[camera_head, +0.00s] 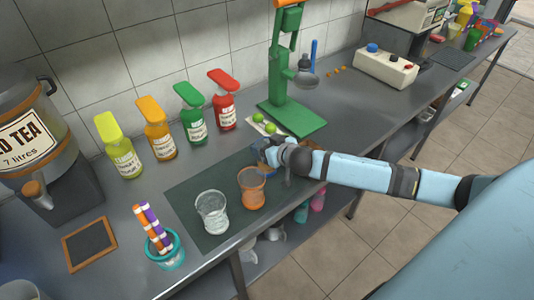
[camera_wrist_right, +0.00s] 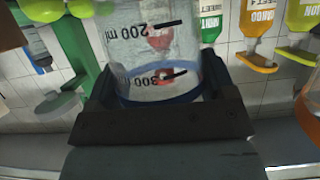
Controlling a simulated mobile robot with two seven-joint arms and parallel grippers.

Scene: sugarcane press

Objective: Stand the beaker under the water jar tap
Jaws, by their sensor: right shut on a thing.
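My right gripper (camera_head: 274,156) is shut on a clear beaker with a blue rim (camera_wrist_right: 150,60), marked 200 ml and 300 ml. The right wrist view is upside down, with the rim low in the picture between the fingers. In the head view, the gripper mostly hides this beaker near the far edge of the dark mat. No jar labelled water shows. My left gripper is out of view.
A clear beaker (camera_head: 212,213) and an orange-tinted beaker (camera_head: 252,188) stand on the dark mat (camera_head: 190,190). A teal cup of striped sticks (camera_head: 166,250) and a framed slate (camera_head: 89,244) lie nearer the jar. Several pump bottles (camera_head: 162,140) line the wall. A green press (camera_head: 292,115) stands behind my gripper.

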